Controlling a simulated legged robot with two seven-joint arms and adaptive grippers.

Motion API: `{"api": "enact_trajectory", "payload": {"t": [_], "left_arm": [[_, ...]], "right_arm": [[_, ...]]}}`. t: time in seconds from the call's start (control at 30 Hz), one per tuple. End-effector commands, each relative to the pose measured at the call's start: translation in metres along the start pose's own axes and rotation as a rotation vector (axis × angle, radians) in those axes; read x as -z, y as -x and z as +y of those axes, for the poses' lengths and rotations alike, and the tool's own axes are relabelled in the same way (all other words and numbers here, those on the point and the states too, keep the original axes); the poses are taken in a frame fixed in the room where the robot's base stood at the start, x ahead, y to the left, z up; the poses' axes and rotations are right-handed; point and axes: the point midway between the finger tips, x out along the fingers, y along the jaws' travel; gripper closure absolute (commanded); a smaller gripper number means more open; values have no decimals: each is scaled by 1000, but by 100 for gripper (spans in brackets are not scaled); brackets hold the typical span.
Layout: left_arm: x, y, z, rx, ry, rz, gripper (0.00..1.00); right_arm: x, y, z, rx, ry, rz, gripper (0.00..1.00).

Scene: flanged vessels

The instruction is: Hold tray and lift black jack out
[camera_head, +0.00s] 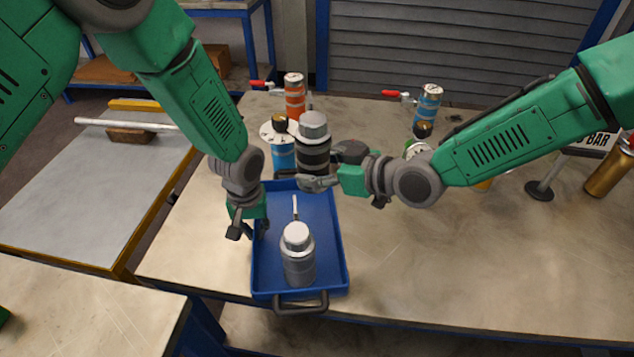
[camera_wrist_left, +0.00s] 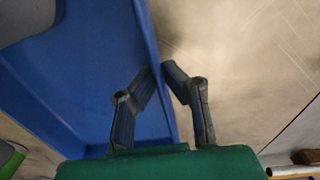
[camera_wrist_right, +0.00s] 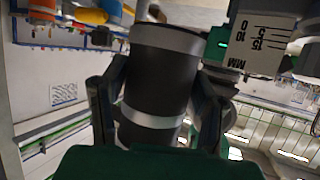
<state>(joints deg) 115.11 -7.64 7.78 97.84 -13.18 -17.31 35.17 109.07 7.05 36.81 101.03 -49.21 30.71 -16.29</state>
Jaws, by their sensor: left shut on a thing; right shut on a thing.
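The blue tray (camera_head: 325,225) lies on the workbench near its front edge. My left gripper (camera_head: 258,226) is shut on the tray's left side wall; the left wrist view shows its fingers (camera_wrist_left: 161,72) on either side of the blue wall. The black jack (camera_head: 313,152), a dark cylinder with silver bands and a grey top, is upright at the tray's far end. My right gripper (camera_head: 326,168) is shut around it from the right. The right wrist view shows the jack (camera_wrist_right: 158,80) between both fingers. I cannot tell whether its base is clear of the tray.
A silver jack (camera_head: 298,262) stands in the tray's near half, with a thin metal piece (camera_head: 295,207) behind it. Orange (camera_head: 294,95) and blue (camera_head: 428,105) banded vessels with red-handled valves stand behind. A gold cylinder (camera_head: 608,172) is far right. The bench's right front is clear.

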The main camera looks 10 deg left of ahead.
Motion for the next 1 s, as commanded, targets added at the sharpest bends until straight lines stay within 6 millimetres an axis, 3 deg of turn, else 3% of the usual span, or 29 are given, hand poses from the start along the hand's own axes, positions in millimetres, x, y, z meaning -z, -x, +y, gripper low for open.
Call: {"api": "enact_trajectory", "payload": {"t": [0.4, 0.47, 0.5, 0.83, 1.0], "left_arm": [[-1, -1, 0, 0, -1, -2, 100], [-1, -1, 0, 0, -1, -2, 77], [-1, -1, 0, 0, 0, -2, 70], [0, 2, 0, 0, 0, 0, 70], [1, 19, 0, -1, 0, 2, 70]], "right_arm": [[10, 3, 0, 0, 1, 4, 98], [10, 3, 0, 0, 1, 4, 98], [10, 3, 0, 0, 1, 4, 98], [10, 3, 0, 0, 2, 5, 98], [10, 3, 0, 0, 2, 5, 98]]}}
